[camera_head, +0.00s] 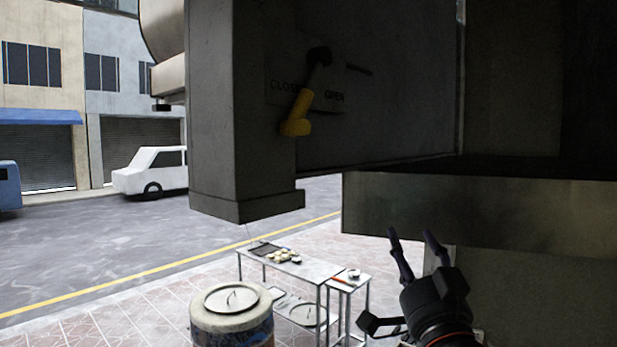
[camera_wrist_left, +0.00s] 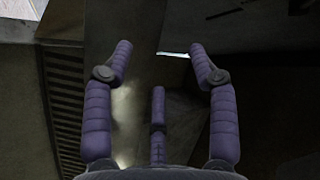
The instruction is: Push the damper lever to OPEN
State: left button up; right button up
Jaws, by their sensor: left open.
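The damper lever (camera_head: 297,113) has a yellow handle and a dark pivot. It hangs down, tilted to the lower left, on a dark metal panel. The lever's handle is not clearly seen there. My right gripper is in neither view.
A metal ledge (camera_head: 480,210) juts out at the right, just above my left gripper. A small table (camera_head: 315,272) with food and tools and a lidded barrel (camera_head: 232,315) stand below. A white car (camera_head: 152,171) is on the street. Open air lies below the lever.

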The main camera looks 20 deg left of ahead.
aim_at(303, 119)
pick_arm(q)
jog(key=s+a+r+n+g+y+p, duration=0.2)
jog(key=s+a+r, duration=0.2)
jog(key=s+r, duration=0.35)
jog(key=s+a+r+n+g+y+p, duration=0.25)
jog(key=s+a+r, duration=0.25)
jog(key=s+r, duration=0.3)
jog(key=p+x, duration=0.1)
jog(key=x, duration=0.3)
jog(key=p+x, duration=0.1)
jog(key=x, duration=0.3)
jog(key=d+x, duration=0.1)
jog(key=x, duration=0.3)
jog(key=shift+w+a+r+p, duration=0.15)
jog(key=shift+w+r+p, duration=0.15)
jog(key=shift+w+p, duration=0.1)
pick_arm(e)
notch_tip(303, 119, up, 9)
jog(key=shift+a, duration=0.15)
pick_arm(q)
jog(key=shift+c, duration=0.2)
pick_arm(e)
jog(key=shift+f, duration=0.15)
pick_arm(q)
jog(key=shift+s, duration=0.1)
grip_shut()
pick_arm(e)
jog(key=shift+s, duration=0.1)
